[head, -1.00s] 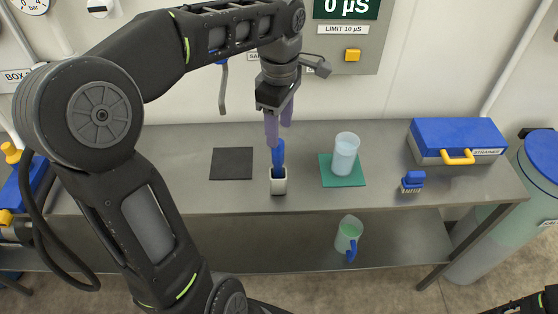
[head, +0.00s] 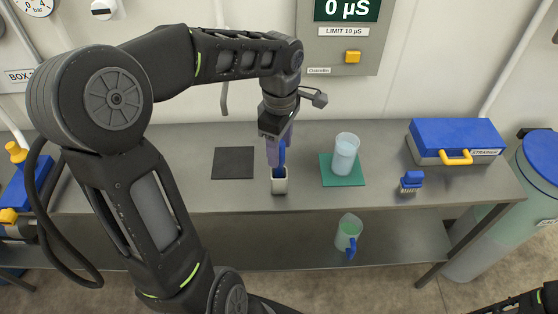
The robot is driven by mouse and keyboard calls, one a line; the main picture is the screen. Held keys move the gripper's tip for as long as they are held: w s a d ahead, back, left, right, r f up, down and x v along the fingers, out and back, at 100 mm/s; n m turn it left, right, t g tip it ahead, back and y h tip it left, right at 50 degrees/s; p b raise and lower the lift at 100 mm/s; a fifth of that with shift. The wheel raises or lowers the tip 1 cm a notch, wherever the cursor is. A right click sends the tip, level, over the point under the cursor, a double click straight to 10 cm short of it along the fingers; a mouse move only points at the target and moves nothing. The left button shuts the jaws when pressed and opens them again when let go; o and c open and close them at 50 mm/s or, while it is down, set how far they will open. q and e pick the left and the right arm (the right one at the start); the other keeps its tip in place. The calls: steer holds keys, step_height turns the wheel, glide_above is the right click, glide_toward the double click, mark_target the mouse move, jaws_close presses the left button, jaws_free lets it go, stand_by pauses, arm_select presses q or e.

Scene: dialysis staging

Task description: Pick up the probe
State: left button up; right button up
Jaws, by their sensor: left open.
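The probe (head: 282,156) is blue and stands upright in a small white holder (head: 279,184) on the grey bench. My left gripper (head: 279,155) is above the holder with its purple fingers pointing down. The fingers are open at the probe's upper part and hide much of it; I cannot tell whether they touch it. Of my right arm only a dark part shows at the bottom right corner, and its gripper is not in view.
A beaker (head: 345,155) stands on a green mat (head: 344,181) right of the holder. A black mat (head: 233,163) lies to the left. A jug (head: 348,234) stands on the lower shelf.

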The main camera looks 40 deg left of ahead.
arm_select(q)
steer(key=shift+c, duration=0.4)
jaws_close()
stand_by(0.4)
stand_by(0.4)
